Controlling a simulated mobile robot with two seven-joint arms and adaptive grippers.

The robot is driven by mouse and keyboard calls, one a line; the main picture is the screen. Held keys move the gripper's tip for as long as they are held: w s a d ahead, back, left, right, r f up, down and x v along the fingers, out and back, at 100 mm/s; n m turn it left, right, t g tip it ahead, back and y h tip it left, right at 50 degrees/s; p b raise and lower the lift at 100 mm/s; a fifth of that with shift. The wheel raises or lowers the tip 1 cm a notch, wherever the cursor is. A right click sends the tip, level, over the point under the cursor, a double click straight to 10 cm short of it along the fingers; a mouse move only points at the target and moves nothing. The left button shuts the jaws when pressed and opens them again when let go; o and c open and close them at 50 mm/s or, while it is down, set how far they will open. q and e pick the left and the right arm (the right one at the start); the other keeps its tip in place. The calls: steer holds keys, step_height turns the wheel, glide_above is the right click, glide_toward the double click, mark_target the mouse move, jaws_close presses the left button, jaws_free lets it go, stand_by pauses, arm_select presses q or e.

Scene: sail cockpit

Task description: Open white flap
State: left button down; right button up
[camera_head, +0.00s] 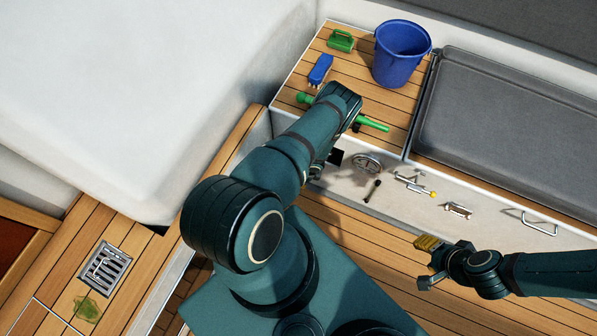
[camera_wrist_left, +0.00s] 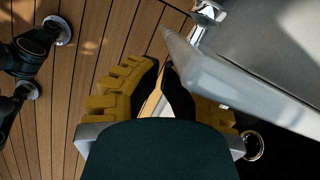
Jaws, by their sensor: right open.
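A pale white front panel (camera_head: 345,182) below the bench carries a wheel, latches and handles. In the left wrist view, a pale grey-white panel edge (camera_wrist_left: 235,85) slants past my left gripper (camera_wrist_left: 163,67). In the head view, my left arm hides most of this gripper. My right gripper (camera_head: 426,262) is open and apart from the panel, over the wooden floor. Which panel part is the flap is unclear.
A blue bucket (camera_head: 401,56), a green scoop-like item (camera_head: 341,40), a blue brush (camera_head: 320,70) and a green-handled tool (camera_head: 372,124) are on the wooden bench. A grey cushion (camera_head: 510,120) lies to the right. A metal drain grate (camera_head: 104,268) is at left.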

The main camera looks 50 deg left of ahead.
arm_select(q)
steer(key=w+d+r+p, duration=0.2)
steer(key=d+r, duration=0.3)
steer(key=r, duration=0.4)
steer(key=shift+r, duration=0.4)
arm_select(e)
steer(key=shift+s+d+r, duration=0.25)
steer(key=shift+r, duration=0.3)
steer(key=shift+s+d+r, duration=0.2)
steer(key=shift+s+r, duration=0.05)
steer(key=shift+r, duration=0.3)
arm_select(q)
steer(key=shift+d, duration=0.1)
